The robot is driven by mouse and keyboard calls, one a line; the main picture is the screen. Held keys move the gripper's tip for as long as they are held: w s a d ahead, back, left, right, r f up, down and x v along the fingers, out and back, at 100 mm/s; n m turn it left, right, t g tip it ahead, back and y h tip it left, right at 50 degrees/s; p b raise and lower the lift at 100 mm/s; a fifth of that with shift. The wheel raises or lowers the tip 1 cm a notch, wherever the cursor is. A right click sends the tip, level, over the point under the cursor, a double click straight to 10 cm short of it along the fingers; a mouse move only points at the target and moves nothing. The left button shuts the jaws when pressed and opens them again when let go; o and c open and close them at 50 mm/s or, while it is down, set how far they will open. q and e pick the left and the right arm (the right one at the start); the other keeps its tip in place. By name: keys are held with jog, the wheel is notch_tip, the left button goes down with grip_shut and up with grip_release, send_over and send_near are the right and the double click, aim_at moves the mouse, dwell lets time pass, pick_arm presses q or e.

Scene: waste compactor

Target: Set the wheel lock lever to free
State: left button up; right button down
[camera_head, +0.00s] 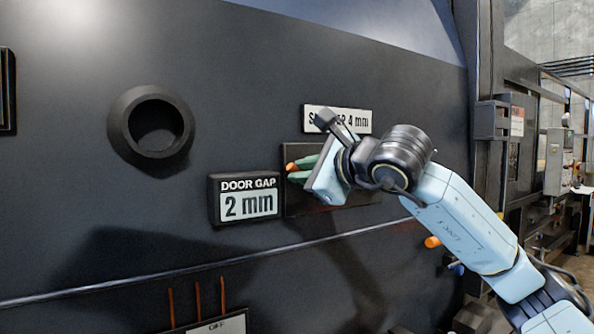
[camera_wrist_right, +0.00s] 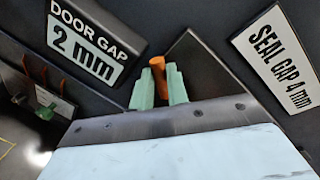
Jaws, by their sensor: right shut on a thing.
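My right gripper (camera_head: 302,170) is at a dark plate (camera_head: 301,203) on the machine's front, just right of the door gap display. Its green fingers (camera_wrist_right: 160,85) are shut on an orange lever (camera_wrist_right: 158,70), whose orange end (camera_head: 291,166) sticks out to the left between the fingertips in the head view. The gripper and wrist hide most of the plate and the rest of the lever. No wheel lock or free marking is readable. My left gripper is not in view.
The door gap display (camera_head: 247,199) reads 2 mm and juts out close left of the gripper. A seal gap sign (camera_wrist_right: 275,60) reads 4 mm. A round dark port (camera_head: 151,131) is at upper left. An orange-tipped part (camera_head: 432,242) sits below my right forearm.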

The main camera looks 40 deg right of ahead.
jog(key=shift+a+f+n, duration=0.3)
jog(key=shift+f+n, duration=0.15)
jog(key=shift+n, duration=0.15)
jog(key=c, duration=1.4)
grip_release()
jog(key=shift+o, duration=0.2)
jog(key=s+r+b, duration=0.2)
jog(key=s+b, duration=0.1)
jog(key=s, duration=1)
jog(key=shift+d, duration=0.2)
